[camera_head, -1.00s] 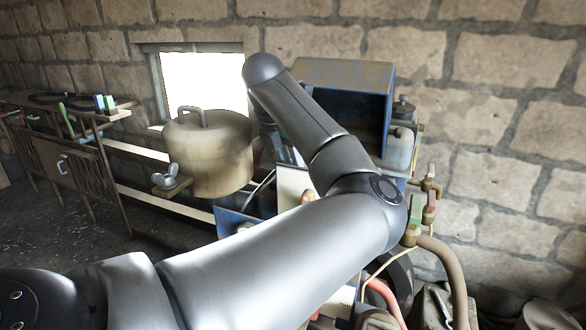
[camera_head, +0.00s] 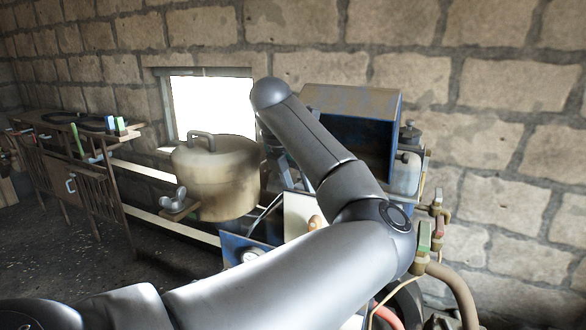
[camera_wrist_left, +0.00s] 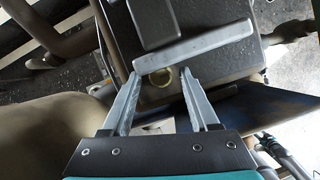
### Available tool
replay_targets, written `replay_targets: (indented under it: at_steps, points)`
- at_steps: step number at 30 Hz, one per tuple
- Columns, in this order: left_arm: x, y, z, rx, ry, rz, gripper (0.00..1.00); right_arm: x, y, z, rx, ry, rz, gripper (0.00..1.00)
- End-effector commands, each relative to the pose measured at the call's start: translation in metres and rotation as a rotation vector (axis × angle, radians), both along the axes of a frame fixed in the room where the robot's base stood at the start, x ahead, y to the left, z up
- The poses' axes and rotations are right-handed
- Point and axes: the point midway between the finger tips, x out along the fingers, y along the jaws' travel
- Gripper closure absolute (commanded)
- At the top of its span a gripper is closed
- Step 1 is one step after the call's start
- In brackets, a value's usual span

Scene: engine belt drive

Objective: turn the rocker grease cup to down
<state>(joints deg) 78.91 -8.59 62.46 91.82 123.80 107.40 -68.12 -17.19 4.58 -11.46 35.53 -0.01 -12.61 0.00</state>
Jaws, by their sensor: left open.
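My left gripper (camera_wrist_left: 160,85) is open in the left wrist view, its two fingers on either side of a small round brass-coloured piece (camera_wrist_left: 161,77). This may be the rocker grease cup, but I cannot tell for sure. A flat grey bar (camera_wrist_left: 195,46) lies across the view just beyond the fingertips and partly covers the brass piece. The fingertips look close to the bar; whether they touch it is unclear. In the head view my left arm crosses the engine and its gripper is largely hidden. My right gripper is in neither view.
A beige tank (camera_head: 215,180) with a handle stands left of my arm, with a wing-shaped piece (camera_head: 174,199) beside it. A blue box (camera_head: 352,120) is behind the arm.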

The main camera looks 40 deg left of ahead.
Motion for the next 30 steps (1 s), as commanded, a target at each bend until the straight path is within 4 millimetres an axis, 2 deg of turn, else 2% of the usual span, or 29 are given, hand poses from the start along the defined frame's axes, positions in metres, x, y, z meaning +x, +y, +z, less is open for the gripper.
replay_targets:
  at_steps: [5,10,18,24,30]
  points:
    - [-0.011,0.0,0.029,0.002,-0.007,0.003,0.39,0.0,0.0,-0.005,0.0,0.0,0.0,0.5]
    - [-0.027,-0.002,0.068,0.002,-0.009,0.003,0.39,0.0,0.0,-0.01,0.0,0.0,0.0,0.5]
    - [-0.044,-0.004,0.109,0.001,-0.007,0.001,0.39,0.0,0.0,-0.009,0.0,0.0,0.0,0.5]
    - [-0.052,-0.005,0.129,0.0,-0.003,0.0,0.39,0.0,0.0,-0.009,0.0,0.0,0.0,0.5]
    - [-0.056,-0.005,0.136,0.001,-0.001,0.001,0.39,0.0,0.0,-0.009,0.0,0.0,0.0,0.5]
